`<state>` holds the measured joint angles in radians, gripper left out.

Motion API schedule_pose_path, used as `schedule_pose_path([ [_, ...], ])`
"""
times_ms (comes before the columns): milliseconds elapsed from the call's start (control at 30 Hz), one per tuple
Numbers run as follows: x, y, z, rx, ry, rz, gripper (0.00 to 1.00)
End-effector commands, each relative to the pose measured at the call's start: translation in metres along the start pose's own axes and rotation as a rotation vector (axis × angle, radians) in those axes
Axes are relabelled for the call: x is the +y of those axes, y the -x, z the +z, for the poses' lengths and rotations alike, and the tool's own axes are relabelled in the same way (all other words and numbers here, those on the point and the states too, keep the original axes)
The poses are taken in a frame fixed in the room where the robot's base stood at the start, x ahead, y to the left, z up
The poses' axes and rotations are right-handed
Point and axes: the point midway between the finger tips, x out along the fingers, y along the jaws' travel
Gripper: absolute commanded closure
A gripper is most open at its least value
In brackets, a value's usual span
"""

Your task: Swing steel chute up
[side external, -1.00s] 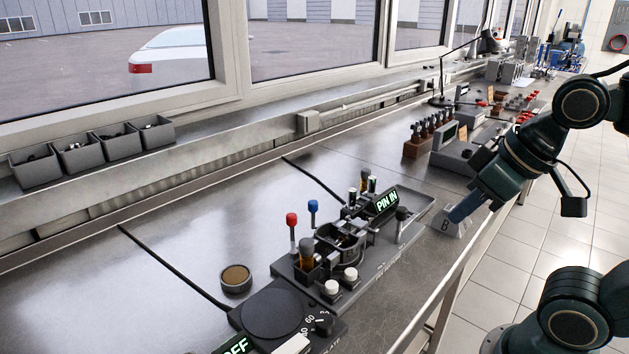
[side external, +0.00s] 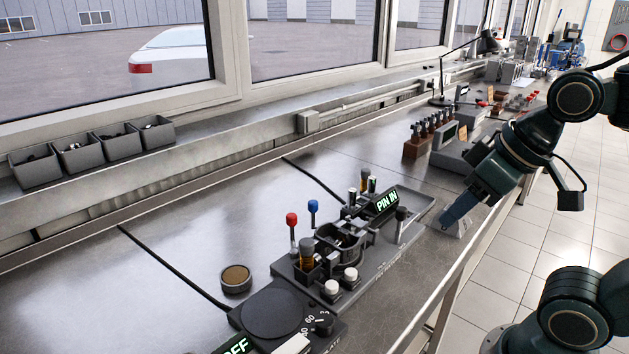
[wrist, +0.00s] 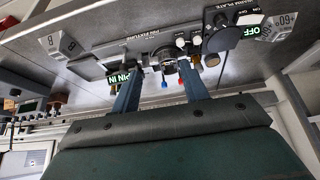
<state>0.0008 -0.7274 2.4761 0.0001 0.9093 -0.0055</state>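The pin fixture (side external: 345,245) is a dark grey base on the bench with red and blue knobbed levers, white buttons and a lit sign reading "PIN IN" (side external: 387,202). I cannot single out a steel chute with certainty on it. My gripper (side external: 447,220) is past the fixture's right end in the side view, low over a grey wedge-shaped block (side external: 463,227), which it partly hides. In the wrist view my gripper (wrist: 160,78) has its two blue-grey fingers wide apart. The fixture (wrist: 158,52) shows beyond and between them, with nothing held.
The block, marked "B" (wrist: 68,43), shows at upper left in the wrist view. A hot plate (side external: 272,312) with a sign reading "OFF" and a round tin (side external: 236,278) stand left of the fixture. A rack of dark-handled tools (side external: 418,147) stands behind.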

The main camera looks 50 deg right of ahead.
Motion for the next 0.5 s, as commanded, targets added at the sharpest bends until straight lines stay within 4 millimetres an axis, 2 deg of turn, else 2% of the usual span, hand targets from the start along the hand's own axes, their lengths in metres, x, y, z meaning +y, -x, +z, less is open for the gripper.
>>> schedule_pose_path([
  [167,0.001,0.003,-0.023,-0.033,0.012,0.002,0.56],
  [500,0.005,0.002,-0.095,-0.13,0.057,0.001,0.56],
])
